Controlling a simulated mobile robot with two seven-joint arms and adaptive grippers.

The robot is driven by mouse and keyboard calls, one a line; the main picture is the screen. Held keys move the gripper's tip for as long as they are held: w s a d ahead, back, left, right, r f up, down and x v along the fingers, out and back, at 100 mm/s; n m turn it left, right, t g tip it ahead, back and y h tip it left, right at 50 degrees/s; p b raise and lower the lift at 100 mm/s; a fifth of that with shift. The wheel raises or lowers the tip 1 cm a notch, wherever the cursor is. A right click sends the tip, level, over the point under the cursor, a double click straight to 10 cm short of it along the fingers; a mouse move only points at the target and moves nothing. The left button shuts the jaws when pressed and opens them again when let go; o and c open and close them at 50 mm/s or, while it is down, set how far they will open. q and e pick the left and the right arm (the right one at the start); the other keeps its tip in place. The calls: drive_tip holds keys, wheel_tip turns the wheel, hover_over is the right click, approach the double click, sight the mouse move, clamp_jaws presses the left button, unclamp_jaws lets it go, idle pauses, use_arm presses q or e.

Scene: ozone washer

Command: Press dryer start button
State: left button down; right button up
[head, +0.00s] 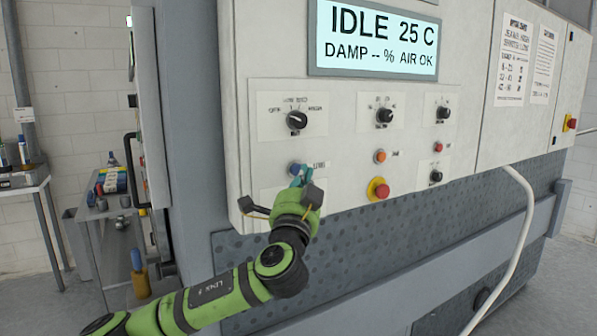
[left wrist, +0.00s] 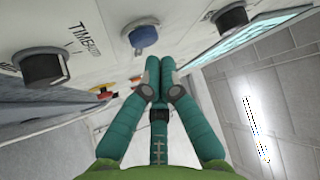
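The dryer's control panel (head: 345,218) fills the middle of the head view, with a lit display (head: 374,45) reading IDLE, 25 C and AIR OK. A blue button (head: 293,168) sits low on the panel's left side; its small label is too blurred to read. The blue button (left wrist: 142,38) also shows in the left wrist view, just beyond my fingertips and slightly left of them. My left gripper (head: 303,176) is at the panel by this button. In the left wrist view its teal fingers (left wrist: 160,64) are together and empty; I cannot tell whether they touch the button. My right gripper is out of view.
Black knobs (head: 297,120), an orange button (head: 380,156) and a red emergency stop (head: 379,189) on yellow are nearby on the panel. A white hose (head: 522,225) hangs at right. A cluttered bench (head: 103,207) stands at left.

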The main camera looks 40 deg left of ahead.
use_arm(q)
drive_tip(key=shift+a, duration=0.1)
drive_tip(key=shift+w+a, duration=0.15)
drive_tip(key=shift+a, duration=0.15)
drive_tip(key=shift+w+a+b, duration=0.15)
drive_tip(key=shift+a+b, duration=0.3)
idle(0.7)
drive_tip(key=shift+d, duration=0.1)
drive_tip(key=shift+s+d, duration=0.3)
drive_tip(key=shift+d, duration=0.4)
drive_tip(key=d, duration=0.1)
drive_tip(key=s+d, duration=0.1)
drive_tip(key=d, duration=0.1)
drive_tip(key=s+d, duration=0.1)
drive_tip(key=shift+d, duration=0.35)
idle(0.9)
